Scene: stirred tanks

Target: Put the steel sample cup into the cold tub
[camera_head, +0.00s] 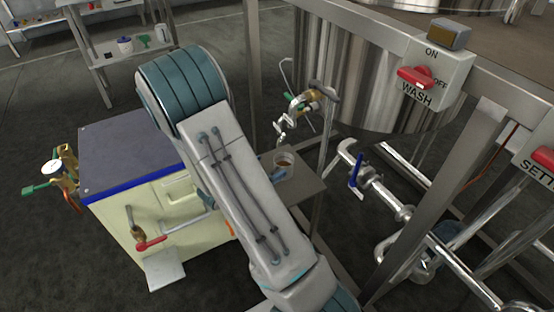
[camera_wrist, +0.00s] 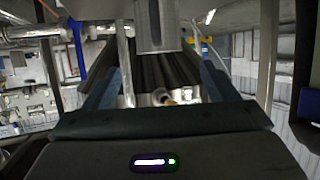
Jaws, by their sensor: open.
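A small metallic cup (camera_head: 283,160), which looks like the steel sample cup, stands upright on a small grey shelf (camera_head: 305,185) below a tap, just right of my arm in the head view. Its inside looks brownish. My gripper (camera_wrist: 160,88) shows in the wrist view with its two blue-grey fingers spread apart and nothing clearly held between them. A grey metal piece (camera_wrist: 157,28) hangs into the top of that view; I cannot tell what it is. In the head view my gripper is not visible. I cannot make out a cold tub for certain.
A cream cabinet (camera_head: 150,215) with a dark, blue-edged top and a red-handled valve (camera_head: 150,243) stands left of my arm. A large steel tank (camera_head: 370,75), frame posts and pipes with a blue-handled valve (camera_head: 356,172) crowd the right. Open floor lies at the far left.

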